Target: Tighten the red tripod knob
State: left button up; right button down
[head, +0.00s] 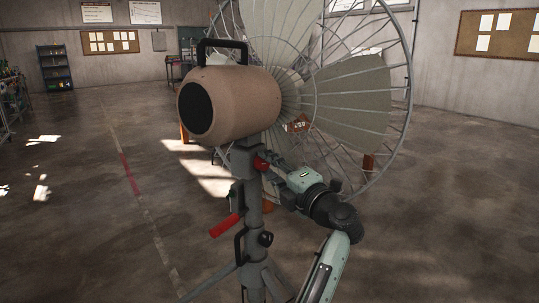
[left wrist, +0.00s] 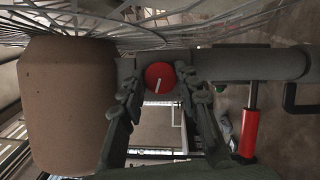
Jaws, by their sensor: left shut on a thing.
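The red tripod knob (head: 261,163) sits on the side of the grey tripod column, just below the tan fan motor housing. My left gripper (head: 269,167) reaches it from the right in the head view and is shut on it. In the left wrist view the round red knob (left wrist: 160,75) lies between the fingertips of my left gripper (left wrist: 160,82). A white line on the knob's face stands nearly upright, leaning slightly right. The knob's contact edges are partly hidden by the fingers. My right gripper is not in view.
The tan motor housing (head: 230,102) and large caged fan (head: 345,90) stand right above the knob. A red-gripped handle (head: 224,225) and a small black knob (head: 266,239) project lower on the tripod column (head: 248,195). Open floor surrounds the tripod.

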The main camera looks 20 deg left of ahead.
pick_arm(q)
jog(key=shift+r+m, duration=0.1)
jog(key=shift+m, duration=0.4)
jog(key=shift+m+h, duration=0.6)
jog(key=shift+m, duration=0.2)
jog(key=m+g, duration=0.1)
jog(key=m, duration=0.1)
jog(key=m+g+h, duration=0.1)
jog(key=m, duration=0.2)
jog(key=shift+w+r+g, duration=0.1)
jog(key=shift+r+g, duration=0.05)
jog(key=shift+g, duration=0.25)
jog(key=m+g, duration=0.2)
jog(key=m, duration=0.2)
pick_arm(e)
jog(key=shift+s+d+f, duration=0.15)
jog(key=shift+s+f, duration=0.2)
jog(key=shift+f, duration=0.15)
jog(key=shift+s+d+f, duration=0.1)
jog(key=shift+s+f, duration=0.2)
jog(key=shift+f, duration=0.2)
pick_arm(q)
jog(key=shift+g, duration=0.3)
jog(key=o, duration=1.2)
jog(key=shift+d, duration=0.1)
jog(key=shift+c, duration=0.2)
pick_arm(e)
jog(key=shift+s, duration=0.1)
